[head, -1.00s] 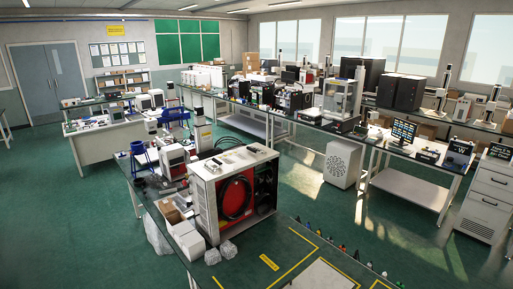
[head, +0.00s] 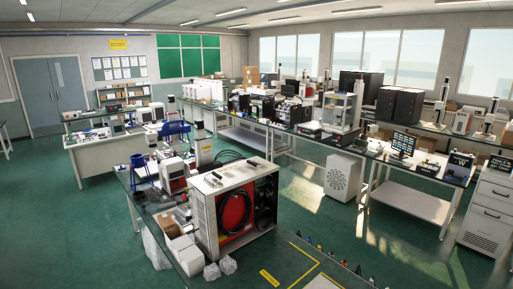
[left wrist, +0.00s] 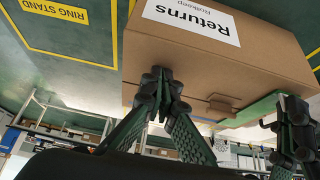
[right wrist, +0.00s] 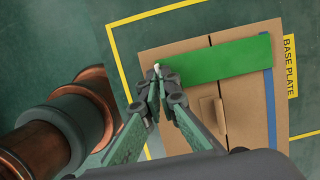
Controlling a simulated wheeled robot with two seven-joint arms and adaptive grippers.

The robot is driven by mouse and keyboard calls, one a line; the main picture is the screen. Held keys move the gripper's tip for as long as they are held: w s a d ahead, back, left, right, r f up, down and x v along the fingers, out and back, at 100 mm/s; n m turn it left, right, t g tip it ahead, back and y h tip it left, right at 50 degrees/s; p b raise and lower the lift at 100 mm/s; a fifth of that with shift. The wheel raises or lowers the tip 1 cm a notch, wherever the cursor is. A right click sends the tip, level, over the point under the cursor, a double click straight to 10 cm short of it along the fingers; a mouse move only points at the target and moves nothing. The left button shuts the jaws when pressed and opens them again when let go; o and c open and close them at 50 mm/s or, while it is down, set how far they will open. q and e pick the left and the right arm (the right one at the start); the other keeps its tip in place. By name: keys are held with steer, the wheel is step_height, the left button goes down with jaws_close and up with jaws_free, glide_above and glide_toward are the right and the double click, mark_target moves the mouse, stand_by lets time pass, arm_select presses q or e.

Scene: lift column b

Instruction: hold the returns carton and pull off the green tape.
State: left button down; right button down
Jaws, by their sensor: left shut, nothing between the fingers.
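The brown returns carton (left wrist: 270,62) bears a white label (left wrist: 190,18) reading "Returns". In the right wrist view the carton (right wrist: 245,110) lies below my gripper, with the green tape (right wrist: 225,58) as a broad strip across it. My left gripper (left wrist: 160,78) is shut and empty, in front of the carton's side; contact is unclear. My right gripper (right wrist: 162,85) is at the tape's left end, its fingertips close together around a small pale tab (right wrist: 157,67); whether they grip it is unclear. It also shows in the left wrist view beside the tape (left wrist: 255,113). The head view shows neither carton nor grippers.
Yellow lines frame the carton's place, with a "BASE PLATE" label (right wrist: 290,65) at its right. A "RING STAND" label (left wrist: 53,10) marks another area.

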arm_select(q)
steer(key=shift+a+f, duration=0.1)
steer(key=shift+f, duration=0.05)
stand_by(0.4)
arm_select(e)
steer(key=shift+r, duration=4.5)
arm_select(q)
steer(key=shift+a, duration=0.1)
steer(key=shift+r, duration=0.7)
steer(key=shift+d+r+p, duration=0.2)
steer(key=shift+r+p, duration=0.65)
steer(key=shift+r, duration=1.55)
arm_select(e)
steer(key=shift+r, duration=0.85)
arm_select(q)
steer(key=shift+r, duration=0.1)
